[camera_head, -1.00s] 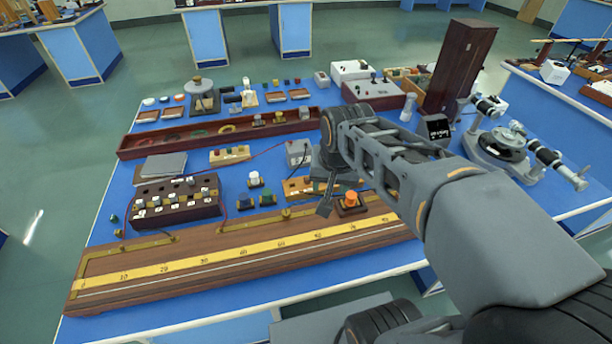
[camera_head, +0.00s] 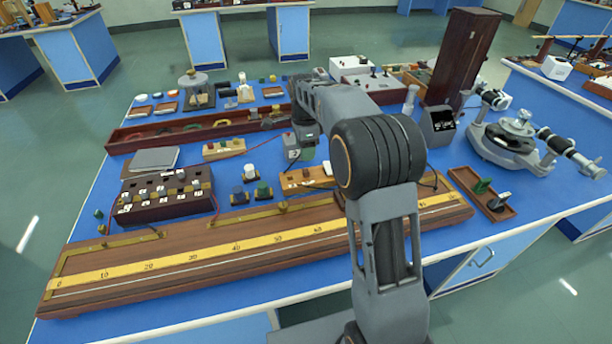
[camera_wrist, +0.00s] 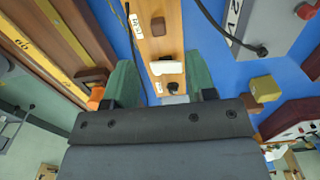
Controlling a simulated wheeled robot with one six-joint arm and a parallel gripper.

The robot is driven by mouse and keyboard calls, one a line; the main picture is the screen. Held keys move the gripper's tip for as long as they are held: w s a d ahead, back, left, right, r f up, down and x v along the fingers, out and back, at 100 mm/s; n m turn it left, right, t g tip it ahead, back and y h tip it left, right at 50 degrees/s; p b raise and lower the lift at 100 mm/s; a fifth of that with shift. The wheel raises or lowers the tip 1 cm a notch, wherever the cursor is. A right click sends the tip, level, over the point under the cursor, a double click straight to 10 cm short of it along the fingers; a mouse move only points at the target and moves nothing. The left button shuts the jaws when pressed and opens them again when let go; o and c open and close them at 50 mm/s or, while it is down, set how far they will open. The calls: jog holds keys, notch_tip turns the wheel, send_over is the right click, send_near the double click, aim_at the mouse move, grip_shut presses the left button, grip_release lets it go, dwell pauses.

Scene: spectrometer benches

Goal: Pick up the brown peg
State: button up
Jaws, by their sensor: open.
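A small brown peg (camera_wrist: 158,27) stands on a narrow wooden board (camera_wrist: 150,48) in the wrist view. A white piece (camera_wrist: 165,67) and a black knob (camera_wrist: 173,87) are on the same board, closer to my gripper. My gripper (camera_wrist: 160,68) is open, its two green fingers on either side of the board, with nothing held. The brown peg lies beyond the fingertips in the picture. In the head view the wooden board (camera_head: 296,184) lies behind the long scale, partly hidden by my arm.
A long wooden scale (camera_head: 200,258) runs along the bench front. A dark block with several plugs (camera_head: 140,207) is left of the board. A tall dark box (camera_head: 462,60) and a spectrometer (camera_head: 510,140) stand at right.

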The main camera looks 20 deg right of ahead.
aim_at(306, 170)
jog(key=shift+s+f+b, duration=0.15)
jog(key=shift+f+b, duration=0.15)
jog(key=shift+f, duration=3.9)
grip_shut()
jog(key=shift+r, duration=0.1)
